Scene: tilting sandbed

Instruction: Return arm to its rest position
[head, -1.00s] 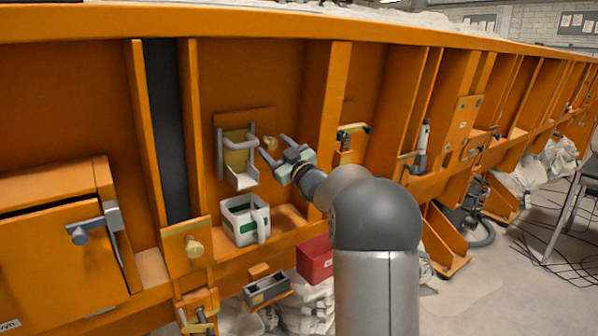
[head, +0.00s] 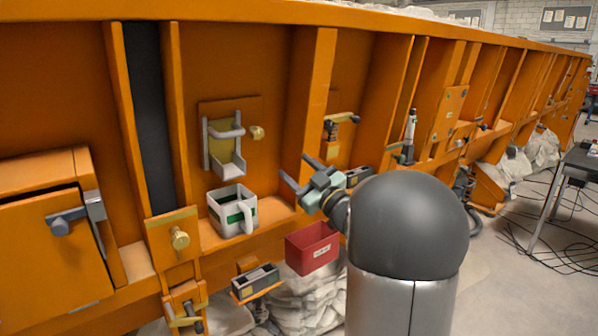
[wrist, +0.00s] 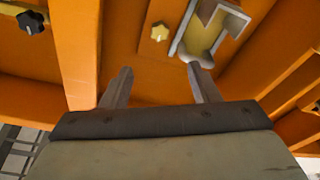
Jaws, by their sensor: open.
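My gripper (head: 302,175) is open and empty in the head view, in front of an orange upright rib, to the right of the white and green mug. Its two fingers also show apart in the wrist view (wrist: 161,78), with nothing between them. My grey arm rises from the lower right of the head view and hides part of the orange wall behind it.
A white mug with green marks (head: 232,210) stands on the orange ledge. A metal holder (head: 225,150) and a brass knob (head: 257,133) are on the wall above it. A red bin (head: 312,247) hangs below my gripper. A lever-handled door (head: 45,245) is at left.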

